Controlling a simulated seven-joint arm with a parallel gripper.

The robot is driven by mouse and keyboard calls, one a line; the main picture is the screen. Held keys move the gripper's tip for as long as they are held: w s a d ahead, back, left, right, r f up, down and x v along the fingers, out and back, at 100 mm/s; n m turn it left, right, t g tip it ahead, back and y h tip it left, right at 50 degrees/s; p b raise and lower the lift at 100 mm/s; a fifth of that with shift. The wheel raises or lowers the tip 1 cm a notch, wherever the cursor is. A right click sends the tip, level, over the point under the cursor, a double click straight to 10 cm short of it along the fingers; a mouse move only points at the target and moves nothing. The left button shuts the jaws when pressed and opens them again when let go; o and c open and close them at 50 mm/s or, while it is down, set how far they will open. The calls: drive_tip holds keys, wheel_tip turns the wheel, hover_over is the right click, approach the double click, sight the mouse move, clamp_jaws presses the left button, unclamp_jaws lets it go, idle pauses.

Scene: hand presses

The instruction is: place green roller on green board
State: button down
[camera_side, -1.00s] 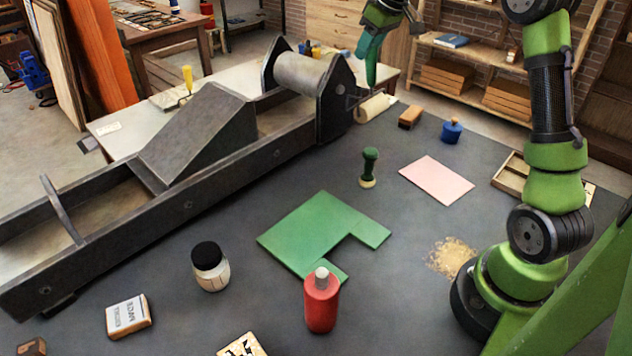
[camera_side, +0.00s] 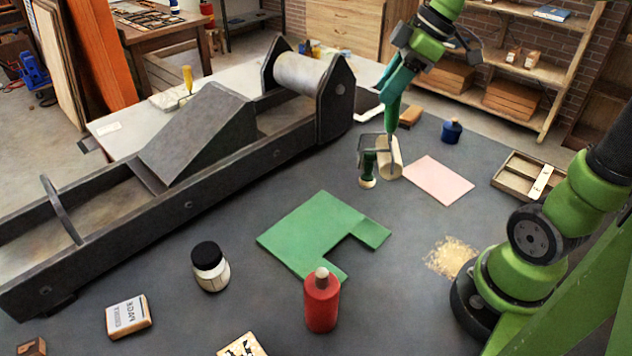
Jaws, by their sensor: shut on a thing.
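My gripper (camera_side: 396,86), with teal fingers, is at the upper middle, shut on the green handle of the roller (camera_side: 391,156). The handle points up into the fingers; the cream cylinder and its wire frame hang below. The roller appears to be held above the mat, just right of the green-handled stamp (camera_side: 368,168). From this view I cannot tell if the two touch. The green board (camera_side: 310,235) lies flat at the middle, with a notch at its lower right. The roller is up and right of the board, apart from it in the picture.
A red bottle (camera_side: 321,302) stands by the board's near corner. A black-lidded jar (camera_side: 210,267) stands to its left. A pink sheet (camera_side: 438,180), a blue pot (camera_side: 452,131) and a wooden tray (camera_side: 515,180) are at right. A grey press (camera_side: 200,150) fills the left.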

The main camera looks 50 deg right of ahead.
drive_tip(key=s+a+f+n+g+y, duration=0.1)
drive_tip(key=s+a+f+n+g, duration=0.2)
drive_tip(key=s, duration=0.4)
drive_tip(key=s+a+f+n+g+y, duration=0.1)
drive_tip(key=s+a+f+n, duration=0.2)
drive_tip(key=s+a+n, duration=0.3)
drive_tip(key=w+a+f, duration=0.2)
drive_tip(key=w, duration=0.5)
drive_tip(key=w+a+f+n, duration=0.1)
drive_tip(key=w+a+f, duration=0.1)
drive_tip(key=w, duration=0.6)
drive_tip(key=shift+f+y, duration=0.4)
drive_tip(key=shift+f, duration=0.4)
